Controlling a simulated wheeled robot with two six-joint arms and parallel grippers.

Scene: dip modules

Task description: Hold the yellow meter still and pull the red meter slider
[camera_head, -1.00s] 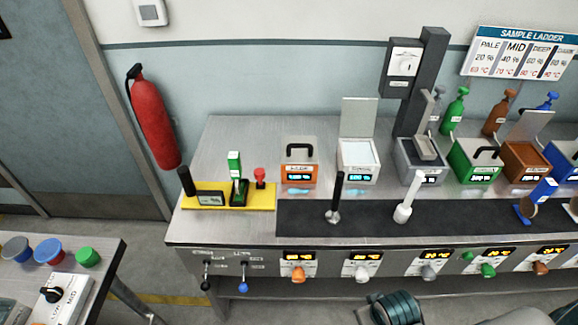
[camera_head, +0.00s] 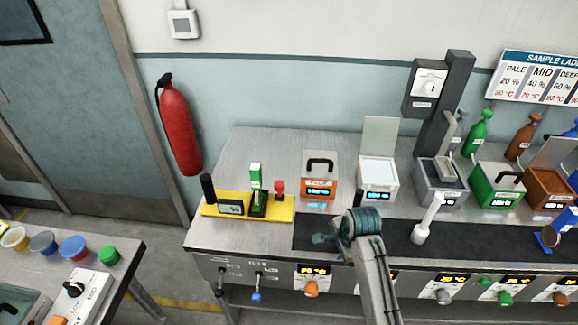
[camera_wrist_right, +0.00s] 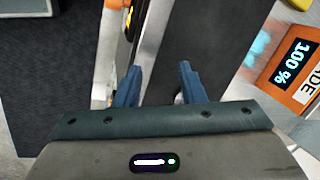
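The yellow meter (camera_head: 232,217) sits at the left end of the steel bench, with a black upright grip (camera_head: 208,188) and a small dark display (camera_head: 230,207) at its left. A green-and-white piece (camera_head: 255,177) stands on its dark holder in the middle. The red slider (camera_head: 279,187) stands upright at the right end. My right gripper (camera_head: 318,239) is to the right of the meter, over the dark mat and apart from the meter. In the right wrist view its fingers (camera_wrist_right: 158,78) are apart with nothing between them. My left gripper is out of view.
An orange box (camera_head: 319,184) stands right of the meter; it also shows in the right wrist view (camera_wrist_right: 288,80). A white box (camera_head: 378,172) and several other boxes follow. A white-handled tool (camera_head: 429,220) stands on the dark mat (camera_head: 465,243). Knobs line the bench front.

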